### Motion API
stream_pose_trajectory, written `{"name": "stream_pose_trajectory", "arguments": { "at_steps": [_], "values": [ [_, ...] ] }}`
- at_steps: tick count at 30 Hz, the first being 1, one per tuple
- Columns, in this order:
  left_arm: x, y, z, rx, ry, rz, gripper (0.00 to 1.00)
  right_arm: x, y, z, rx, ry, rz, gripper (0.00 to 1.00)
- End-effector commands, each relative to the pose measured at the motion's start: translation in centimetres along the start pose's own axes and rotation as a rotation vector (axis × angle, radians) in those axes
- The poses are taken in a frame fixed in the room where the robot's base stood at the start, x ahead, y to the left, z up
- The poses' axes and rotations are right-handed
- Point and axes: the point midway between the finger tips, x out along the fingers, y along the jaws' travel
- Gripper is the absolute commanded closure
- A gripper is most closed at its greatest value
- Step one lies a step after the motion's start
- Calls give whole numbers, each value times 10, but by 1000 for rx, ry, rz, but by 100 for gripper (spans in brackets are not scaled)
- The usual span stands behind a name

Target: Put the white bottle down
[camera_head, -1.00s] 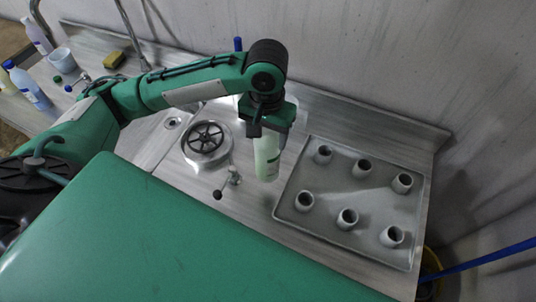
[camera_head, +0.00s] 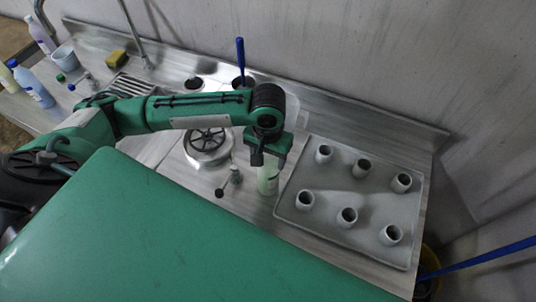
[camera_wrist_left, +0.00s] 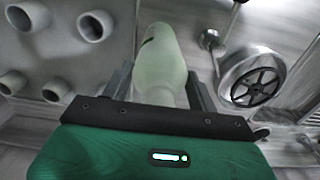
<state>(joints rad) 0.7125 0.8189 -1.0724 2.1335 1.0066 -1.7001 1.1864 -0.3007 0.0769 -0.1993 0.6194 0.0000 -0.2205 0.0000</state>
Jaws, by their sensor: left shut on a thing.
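The white bottle (camera_head: 267,181) is pale with a slight green tint and stands roughly upright under my left gripper (camera_head: 268,160), beside the left edge of the grey tray. In the left wrist view the bottle (camera_wrist_left: 162,60) sits between the two fingers of my left gripper (camera_wrist_left: 165,88), which is shut on its upper part. I cannot tell whether its base touches the counter. My right gripper is in neither view.
The grey tray (camera_head: 334,223) with several upright cups is right of the bottle. A round drum lid with a black spoked wheel (camera_head: 208,140) and a small dark-knobbed lever (camera_head: 228,182) are to the left. Bottles, including a blue one (camera_head: 33,87), stand at the far left.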

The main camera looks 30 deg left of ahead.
Motion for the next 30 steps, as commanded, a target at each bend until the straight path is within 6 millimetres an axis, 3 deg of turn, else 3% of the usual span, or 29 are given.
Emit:
{"name": "stream_pose_trajectory", "arguments": {
  "at_steps": [1,2,4,17,30],
  "values": [
    [1,0,0,0,-1,0,89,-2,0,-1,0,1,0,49],
    [1,0,0,0,-1,0,35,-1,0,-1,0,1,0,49],
    [1,0,0,0,-1,0,21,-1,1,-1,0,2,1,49],
    [-7,0,-1,0,1,2,19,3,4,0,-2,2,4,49],
    [-95,1,-1,0,3,2,19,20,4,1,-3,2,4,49]
  ]
}}
